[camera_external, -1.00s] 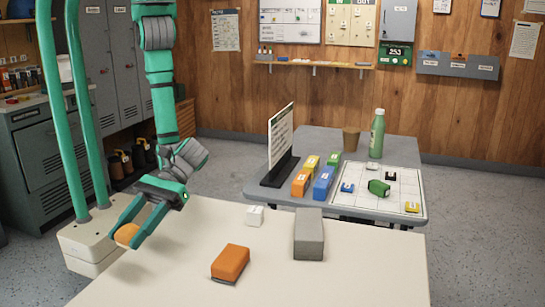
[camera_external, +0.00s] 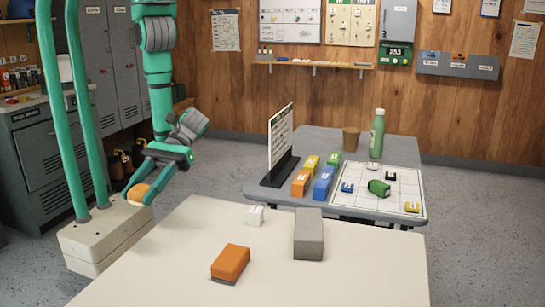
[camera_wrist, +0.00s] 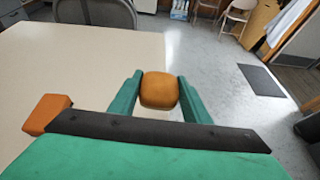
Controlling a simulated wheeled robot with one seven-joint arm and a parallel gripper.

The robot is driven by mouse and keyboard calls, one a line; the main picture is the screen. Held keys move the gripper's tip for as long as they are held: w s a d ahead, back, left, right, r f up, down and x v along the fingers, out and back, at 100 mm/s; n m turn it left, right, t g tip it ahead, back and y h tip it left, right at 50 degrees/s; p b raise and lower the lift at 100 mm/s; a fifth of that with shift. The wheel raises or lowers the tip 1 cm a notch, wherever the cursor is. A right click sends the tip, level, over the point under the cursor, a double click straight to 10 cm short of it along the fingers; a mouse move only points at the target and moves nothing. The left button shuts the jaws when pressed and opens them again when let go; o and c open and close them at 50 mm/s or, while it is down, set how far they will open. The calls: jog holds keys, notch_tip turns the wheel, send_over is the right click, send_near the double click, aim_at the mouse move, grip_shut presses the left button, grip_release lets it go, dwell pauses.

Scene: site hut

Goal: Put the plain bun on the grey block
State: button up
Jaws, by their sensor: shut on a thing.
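The plain bun (camera_external: 139,193) is round and golden-brown. My gripper (camera_external: 140,192) is shut on it, and the bun also shows between the two green fingers in the wrist view (camera_wrist: 159,89). The gripper holds it in the air at the left edge of the cream table, apart from the grey block. The grey block (camera_external: 309,234) stands on the cream table, right of its middle in the external view, with its top clear. The grey block does not show in the wrist view.
An orange block (camera_external: 230,263) and a small white block (camera_external: 255,215) lie on the cream table (camera_external: 340,285) between my gripper and the grey block. A grey table (camera_external: 262,192) behind holds a sign, coloured blocks, a cup and a green bottle.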

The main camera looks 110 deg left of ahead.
jog(key=w+a+r+n+t+y, duration=0.25)
jog(key=w+a+n+t, duration=0.25)
jog(key=w+a, duration=0.6)
jog(key=w+a+r+n+t+y, duration=0.25)
jog(key=w+a+n+t, duration=0.25)
jog(key=w+a, duration=0.6)
jog(key=h, duration=0.1)
send_over(308, 222)
jog(key=shift+t, duration=0.3)
jog(key=f, duration=0.8)
jog(key=shift+s+a, duration=0.25)
jog(key=shift+s, duration=0.1)
jog(key=shift+w+d+f, duration=0.1)
jog(key=shift+w+f, duration=0.1)
jog(key=shift+f, duration=0.1)
jog(key=shift+w+f, duration=0.2)
jog(key=shift+f, duration=1.55)
jog(key=shift+f, duration=0.1)
jog(key=o, duration=1)
jog(key=shift+o, duration=0.2)
